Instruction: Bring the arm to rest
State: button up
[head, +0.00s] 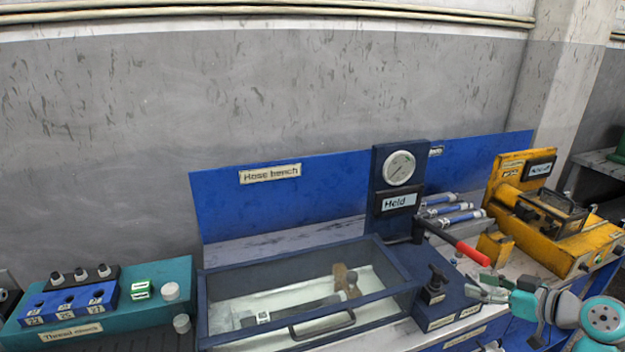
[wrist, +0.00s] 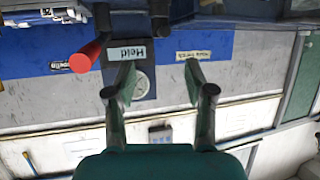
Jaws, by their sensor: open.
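My arm reaches in from the lower right of the head view. My gripper (head: 484,288) is beside the test stand, just below the red-handled lever (head: 472,252), and looks apart from it. In the wrist view my gripper (wrist: 160,70) has its two green fingers spread with nothing between them. That view is upside down. The red handle (wrist: 84,57) shows there at the upper left, outside the fingers. The gauge panel with a "Held" display (wrist: 128,50) is beyond the fingers.
A glass-lidded tank (head: 305,290) stands left of the gauge (head: 400,168). A black knob (head: 437,278) is close to the gripper's left. Blue-and-silver hoses (head: 455,210) and a yellow machine (head: 560,225) are behind. A teal thread-check block (head: 100,330) is far left.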

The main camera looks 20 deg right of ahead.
jog(key=s+a+f+m+h, duration=0.2)
jog(key=s+a+f+m, duration=0.15)
jog(key=a+f, duration=0.7)
jog(key=s+a+f+m+h, duration=0.2)
jog(key=s+a+f+m, duration=0.15)
jog(key=a+f, duration=0.7)
jog(key=s+a+r+n, duration=0.1)
jog(key=s+a, duration=0.3)
jog(key=s, duration=0.3)
jog(key=s+a+r+h, duration=0.1)
jog(key=s+a, duration=0.2)
jog(key=s, duration=0.4)
jog(key=s+a+r+n, duration=0.1)
jog(key=s+a, duration=0.3)
jog(key=s, duration=0.3)
jog(key=s+a+r+n+t+y, duration=0.1)
jog(key=s+a+r+n, duration=0.1)
jog(key=s+r, duration=0.4)
jog(key=shift+s+a+t+y, duration=0.2)
jog(key=shift+s+t+y, duration=0.1)
jog(key=shift+t, duration=0.1)
